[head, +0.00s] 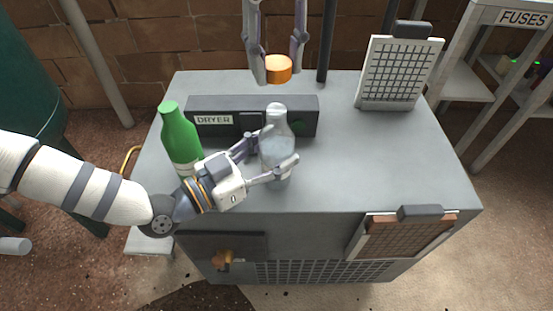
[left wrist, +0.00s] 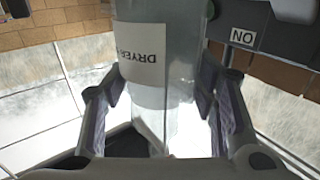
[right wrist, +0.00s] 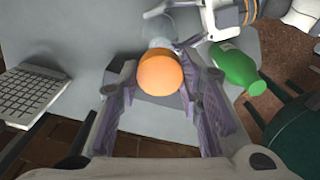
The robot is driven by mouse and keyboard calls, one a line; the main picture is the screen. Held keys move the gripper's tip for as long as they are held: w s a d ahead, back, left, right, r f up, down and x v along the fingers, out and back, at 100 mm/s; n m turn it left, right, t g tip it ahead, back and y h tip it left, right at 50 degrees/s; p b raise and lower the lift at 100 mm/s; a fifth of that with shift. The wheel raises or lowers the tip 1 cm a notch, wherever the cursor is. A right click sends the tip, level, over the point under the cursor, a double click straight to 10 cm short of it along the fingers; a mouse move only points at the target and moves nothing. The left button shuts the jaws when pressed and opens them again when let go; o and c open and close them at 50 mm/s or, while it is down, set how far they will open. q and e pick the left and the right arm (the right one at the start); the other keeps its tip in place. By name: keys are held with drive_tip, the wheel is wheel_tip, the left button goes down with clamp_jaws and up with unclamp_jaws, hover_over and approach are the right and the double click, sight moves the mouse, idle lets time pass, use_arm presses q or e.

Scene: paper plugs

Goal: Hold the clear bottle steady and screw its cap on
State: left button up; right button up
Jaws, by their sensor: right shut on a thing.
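The clear bottle (head: 276,145) stands upright and uncapped near the front middle of the grey cabinet top. In the left wrist view the bottle (left wrist: 185,50) carries a white label with "DRYER" on it. My left gripper (head: 280,145) is open, with one finger on each side of the bottle. Whether the fingers touch it is hard to tell. My right gripper (head: 278,72) is shut on the orange cap (head: 278,69) and holds it in the air behind and above the bottle. The cap (right wrist: 160,72) also shows between the fingers in the right wrist view.
A green bottle (head: 180,138) stands to the left, close to my left arm. A dark panel marked "DRYER" (head: 215,120) lies behind the bottle. A grille-fronted panel (head: 400,72) leans at the back right. The right part of the top (head: 390,150) is clear.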

use_arm(q)
drive_tip(key=c, duration=0.9)
clamp_jaws()
use_arm(e)
drive_tip(key=shift+f, duration=0.15)
hover_over(276, 121)
drive_tip(key=shift+d+f, duration=0.1)
drive_tip(key=shift+f, duration=2.3)
drive_tip(key=shift+f, duration=0.85)
drive_tip(key=shift+f, duration=0.6)
